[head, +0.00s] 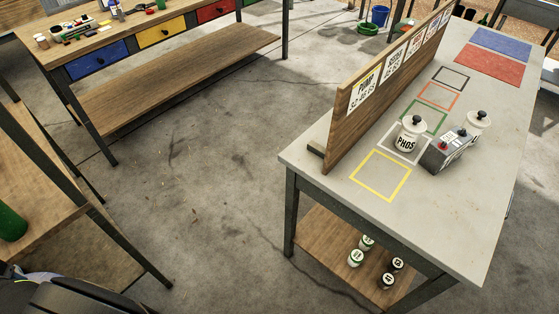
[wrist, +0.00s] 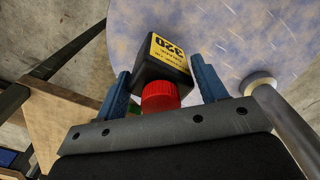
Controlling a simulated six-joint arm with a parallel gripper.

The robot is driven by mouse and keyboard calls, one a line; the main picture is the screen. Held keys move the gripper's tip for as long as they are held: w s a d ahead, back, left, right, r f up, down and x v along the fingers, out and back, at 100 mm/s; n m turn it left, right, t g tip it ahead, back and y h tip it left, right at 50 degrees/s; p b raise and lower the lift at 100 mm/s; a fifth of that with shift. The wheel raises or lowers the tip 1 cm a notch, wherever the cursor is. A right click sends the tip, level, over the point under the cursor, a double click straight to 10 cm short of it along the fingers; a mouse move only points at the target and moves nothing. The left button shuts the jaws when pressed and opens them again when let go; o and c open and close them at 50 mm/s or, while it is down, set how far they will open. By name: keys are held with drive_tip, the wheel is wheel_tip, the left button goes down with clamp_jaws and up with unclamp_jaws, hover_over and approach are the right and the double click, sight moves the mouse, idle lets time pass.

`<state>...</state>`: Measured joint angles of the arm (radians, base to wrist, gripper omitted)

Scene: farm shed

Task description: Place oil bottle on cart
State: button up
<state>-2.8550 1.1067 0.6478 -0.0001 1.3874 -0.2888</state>
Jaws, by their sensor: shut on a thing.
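The oil bottle (wrist: 158,62) is black with a red cap and a yellow label marked 320, and shows in the wrist view. My gripper (wrist: 164,82) has its two blue fingers on either side of it and is shut on it, with the red cap towards the camera. A large round, pale bluish, speckled surface (wrist: 240,35) lies behind the bottle. I cannot tell whether the bottle touches it, nor whether it is part of the cart. Neither the bottle nor my gripper can be made out clearly in the head view, and no cart is clear there.
A grey-topped table (head: 460,215) with a PHOS jar (head: 407,135) and a wooden sign board (head: 350,130) stands at right. A workbench with coloured drawers (head: 162,30) is at upper left. A green cylinder (head: 10,222) is at left. The middle floor is open.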

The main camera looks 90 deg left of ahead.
drive_tip(key=shift+f, duration=1.2)
drive_tip(key=shift+f, duration=0.15)
drive_tip(key=o, duration=1.1)
wheel_tip(320, 180, up, 12)
drive_tip(key=shift+f, duration=0.2)
drive_tip(key=shift+r, duration=0.35)
drive_tip(key=c, duration=0.5)
